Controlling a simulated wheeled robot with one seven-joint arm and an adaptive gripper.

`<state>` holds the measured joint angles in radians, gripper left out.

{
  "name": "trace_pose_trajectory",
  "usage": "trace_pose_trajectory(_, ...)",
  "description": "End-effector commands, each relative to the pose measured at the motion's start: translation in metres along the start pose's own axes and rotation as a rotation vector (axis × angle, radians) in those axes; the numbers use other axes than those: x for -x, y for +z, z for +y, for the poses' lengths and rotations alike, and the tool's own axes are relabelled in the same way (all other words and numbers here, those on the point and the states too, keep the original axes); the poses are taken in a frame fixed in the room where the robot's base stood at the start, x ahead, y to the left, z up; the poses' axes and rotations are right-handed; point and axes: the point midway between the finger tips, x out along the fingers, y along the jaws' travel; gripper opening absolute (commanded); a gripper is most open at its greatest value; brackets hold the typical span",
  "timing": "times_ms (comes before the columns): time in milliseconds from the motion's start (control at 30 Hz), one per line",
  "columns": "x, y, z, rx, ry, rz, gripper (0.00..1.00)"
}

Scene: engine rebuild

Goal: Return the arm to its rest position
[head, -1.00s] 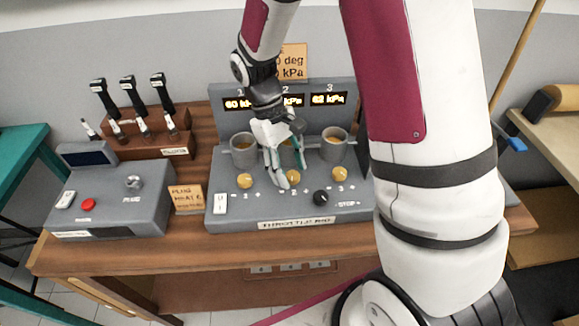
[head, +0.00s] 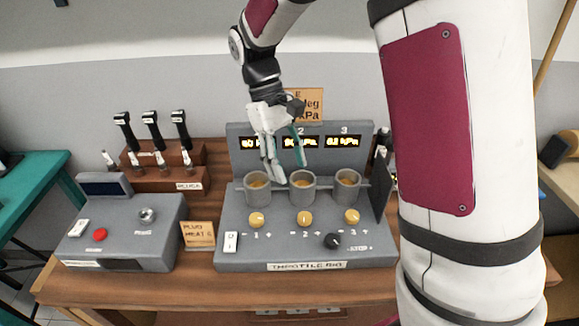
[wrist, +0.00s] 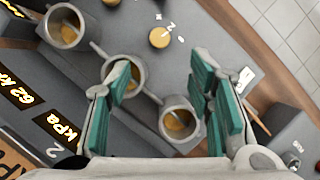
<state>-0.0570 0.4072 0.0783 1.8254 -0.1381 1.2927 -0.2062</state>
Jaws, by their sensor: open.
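My gripper (head: 283,160) is open and empty in the head view. It hangs above the grey throttle rig (head: 290,257), in front of the lit displays and over the left and middle cups. In the wrist view my gripper (wrist: 163,105) shows two teal-padded fingers spread apart. Between and beyond them are the grey cups with yellowish insides, one cup (wrist: 180,122) near the right finger and another (wrist: 122,72) partly behind the left finger. My arm's white and maroon links cover the right side of the head view.
A grey box (head: 125,235) with a red button stands left on the wooden bench (head: 190,290). Behind it is a wooden rack (head: 160,175) with black-handled tools and plugs. A small wooden sign (head: 199,233) stands between box and rig. A teal table (head: 25,195) is far left.

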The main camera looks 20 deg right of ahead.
Motion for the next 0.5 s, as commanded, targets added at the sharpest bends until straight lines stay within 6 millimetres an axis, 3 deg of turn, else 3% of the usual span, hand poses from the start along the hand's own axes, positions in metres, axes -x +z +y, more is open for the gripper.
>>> trace_pose_trajectory(367, 0.001, 0.001, 0.000, -0.002, 0.001, 0.005, 0.48)
trace_pose_trajectory(500, 0.018, 0.022, -0.002, -0.036, 0.012, 0.071, 0.48)
